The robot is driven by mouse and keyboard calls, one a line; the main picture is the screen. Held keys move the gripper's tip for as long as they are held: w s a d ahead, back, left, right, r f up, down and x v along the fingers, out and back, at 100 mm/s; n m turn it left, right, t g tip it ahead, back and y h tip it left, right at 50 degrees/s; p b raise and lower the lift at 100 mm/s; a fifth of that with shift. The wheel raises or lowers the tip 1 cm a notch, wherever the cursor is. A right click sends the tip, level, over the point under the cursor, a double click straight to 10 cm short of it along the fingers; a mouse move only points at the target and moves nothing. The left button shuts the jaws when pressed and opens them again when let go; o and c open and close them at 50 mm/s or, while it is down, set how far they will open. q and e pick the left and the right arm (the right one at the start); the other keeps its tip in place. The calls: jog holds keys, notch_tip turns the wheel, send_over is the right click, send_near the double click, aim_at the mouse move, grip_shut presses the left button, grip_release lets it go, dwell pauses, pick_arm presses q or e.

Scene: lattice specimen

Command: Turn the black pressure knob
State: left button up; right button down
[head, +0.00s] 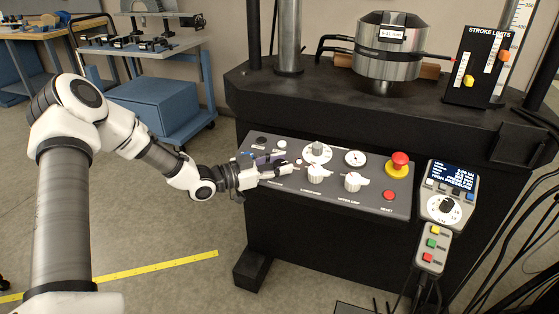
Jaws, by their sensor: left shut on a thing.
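My left gripper (282,168) reaches in from the left to the left part of the sloping black control panel (395,205). Its fingers are shut at the panel, where the black pressure knob appears to be; the fingers and wrist hide most of that spot, so the knob's turn angle cannot be read. My right gripper is not in view.
White knobs (317,173) (353,181), a white dial (317,152), a gauge (355,158) and a red emergency button (399,163) sit right of the gripper. A handheld controller (447,195) hangs at the right. A blue cart (160,105) stands behind my arm.

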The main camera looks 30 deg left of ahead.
aim_at(280, 164)
pick_arm(q)
jog(key=o, duration=1.2)
notch_tip(280, 164, up, 10)
